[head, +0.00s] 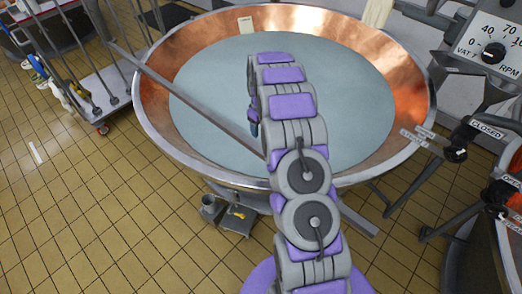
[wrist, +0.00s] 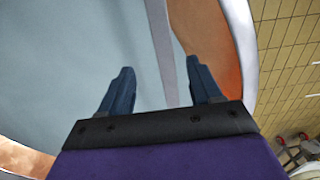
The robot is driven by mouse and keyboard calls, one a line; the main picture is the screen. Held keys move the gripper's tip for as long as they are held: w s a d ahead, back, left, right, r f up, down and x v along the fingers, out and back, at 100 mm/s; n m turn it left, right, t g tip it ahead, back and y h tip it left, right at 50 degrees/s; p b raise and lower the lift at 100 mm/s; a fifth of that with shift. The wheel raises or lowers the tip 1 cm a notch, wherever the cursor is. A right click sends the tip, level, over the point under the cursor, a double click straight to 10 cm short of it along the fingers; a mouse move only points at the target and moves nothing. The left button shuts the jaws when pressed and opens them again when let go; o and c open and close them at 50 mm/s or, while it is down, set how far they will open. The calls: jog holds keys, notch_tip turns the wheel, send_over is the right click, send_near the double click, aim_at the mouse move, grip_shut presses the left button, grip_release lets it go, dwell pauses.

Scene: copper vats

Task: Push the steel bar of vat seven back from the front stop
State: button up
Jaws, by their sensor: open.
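Vat seven (head: 160,60) is a wide copper bowl holding pale blue-grey liquid (head: 350,110). The steel bar (head: 190,101) lies slantwise across it, from beyond the left rim down toward the near rim. My arm hides part of the bar, and its near end shows right of my arm. I cannot make out the front stop. My gripper (head: 253,128) is over the vat, close to the bar, mostly hidden by my arm. In the wrist view my gripper (wrist: 160,66) is open, and the bar (wrist: 163,50) runs between its fingers in the picture; contact is not clear.
A VAT 7 dial panel (head: 492,45) stands at the right, with a valve handle labelled CLOSED (head: 456,150) below it. Another copper vat (head: 508,235) is at the lower right edge. A wheeled cart (head: 95,95) stands at the left. Tiled floor (head: 90,220) is clear at the lower left.

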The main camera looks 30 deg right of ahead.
aim_at(260, 149)
notch_tip(260, 149, down, 15)
jog(key=shift+a+r+b, duration=0.1)
jog(key=shift+b, duration=1)
jog(key=shift+c, duration=0.5)
grip_shut()
